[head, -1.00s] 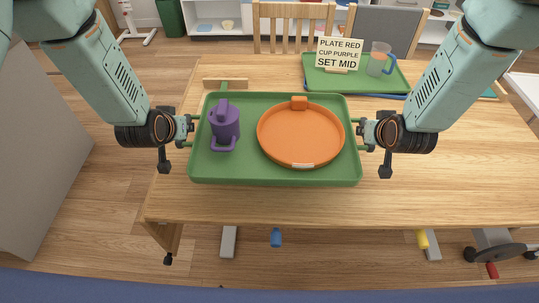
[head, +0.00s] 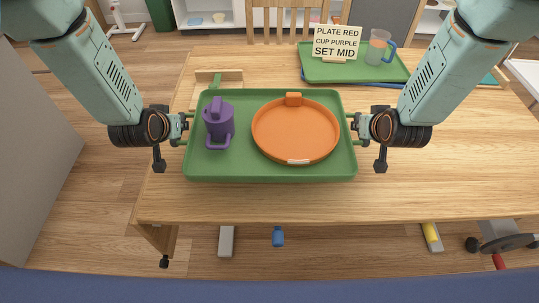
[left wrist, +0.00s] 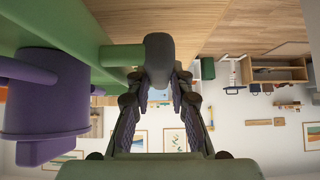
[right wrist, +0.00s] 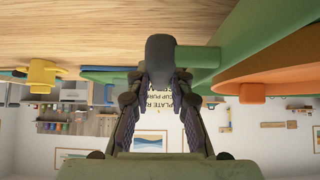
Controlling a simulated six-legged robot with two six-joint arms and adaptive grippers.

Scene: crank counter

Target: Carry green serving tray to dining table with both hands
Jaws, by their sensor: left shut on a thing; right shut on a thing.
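The green serving tray (head: 270,172) is held level between my two grippers, over the near part of the wooden dining table (head: 440,185). On it stand a purple cup (head: 219,122) at the left and an orange plate (head: 296,128) at the right. My left gripper (head: 184,128) is shut on the tray's left handle, and it also shows in the left wrist view (left wrist: 158,75). My right gripper (head: 356,127) is shut on the right handle, seen in the right wrist view too (right wrist: 160,75). I cannot tell whether the tray touches the table.
A second green tray (head: 320,74) lies at the back of the table with a clear blue-handled cup (head: 379,47) and a sign (head: 336,42). A wooden piece (head: 217,78) lies behind the held tray. A chair (head: 275,30) stands behind.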

